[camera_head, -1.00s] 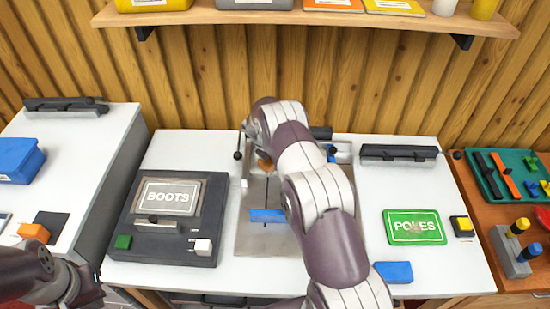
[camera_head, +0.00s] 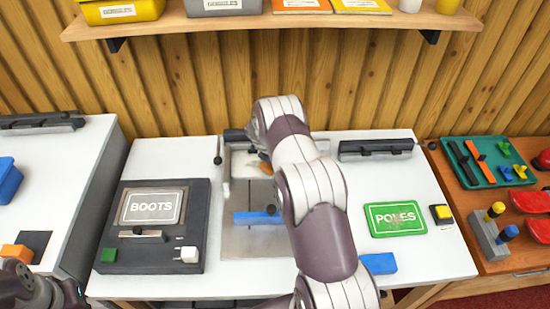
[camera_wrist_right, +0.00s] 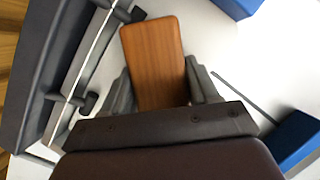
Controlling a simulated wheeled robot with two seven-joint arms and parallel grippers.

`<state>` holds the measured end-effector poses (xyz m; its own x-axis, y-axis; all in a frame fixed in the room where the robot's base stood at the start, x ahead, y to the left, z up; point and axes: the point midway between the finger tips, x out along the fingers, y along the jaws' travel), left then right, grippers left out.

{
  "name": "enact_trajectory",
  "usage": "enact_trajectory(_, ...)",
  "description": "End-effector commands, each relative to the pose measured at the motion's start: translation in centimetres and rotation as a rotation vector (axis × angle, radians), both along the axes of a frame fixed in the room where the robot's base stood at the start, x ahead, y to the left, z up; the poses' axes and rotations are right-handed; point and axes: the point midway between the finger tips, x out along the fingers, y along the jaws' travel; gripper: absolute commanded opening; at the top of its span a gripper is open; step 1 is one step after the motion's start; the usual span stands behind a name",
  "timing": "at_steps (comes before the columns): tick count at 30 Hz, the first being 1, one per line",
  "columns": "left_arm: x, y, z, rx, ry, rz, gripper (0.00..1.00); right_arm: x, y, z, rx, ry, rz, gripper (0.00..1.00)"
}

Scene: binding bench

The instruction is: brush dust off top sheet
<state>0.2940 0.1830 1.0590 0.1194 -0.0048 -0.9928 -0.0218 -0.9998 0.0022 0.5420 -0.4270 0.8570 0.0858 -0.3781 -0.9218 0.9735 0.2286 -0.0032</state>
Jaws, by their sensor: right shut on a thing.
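A green sheet or panel reading POLES (camera_head: 395,219) lies on the right of the white bench, with a faint brownish smudge in its middle. My right gripper (camera_wrist_right: 160,90) is shut on a wooden block-like handle (camera_wrist_right: 153,50), seen in the wrist view. In the head view a bit of this brown handle (camera_head: 266,168) shows over the grey plate at the back of the bench; my right arm hides most of the gripper. Whether the handle has bristles is hidden. My left gripper (camera_head: 40,293) is partly in view at the lower left, its jaws unclear.
Left of the plate sits a dark BOOTS device (camera_head: 152,207). A blue bar (camera_head: 256,217) lies across the plate. A black clamp bar (camera_head: 375,149), blue block (camera_head: 379,263) and yellow-black block (camera_head: 441,214) surround the green sheet. A shelf (camera_head: 290,24) hangs above.

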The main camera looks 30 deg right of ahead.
Motion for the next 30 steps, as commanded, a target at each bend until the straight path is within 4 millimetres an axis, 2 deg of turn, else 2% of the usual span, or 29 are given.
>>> enact_trajectory(7,0.0,0.0,-0.7,0.000,0.000,0.000,0.00,1.8,2.5,0.0,-0.001,-0.009,0.007,0.11)
enact_trajectory(14,0.0,0.0,-0.9,0.000,0.000,0.000,0.00,2.4,3.5,0.1,0.000,-0.009,0.005,0.11)
enact_trajectory(22,0.0,0.0,-1.7,0.000,0.000,0.000,0.00,4.0,6.1,0.1,0.000,-0.010,0.007,0.11)
enact_trajectory(30,0.0,0.0,-1.7,0.000,0.000,0.000,0.00,4.3,6.5,0.3,0.000,-0.009,0.005,0.11)
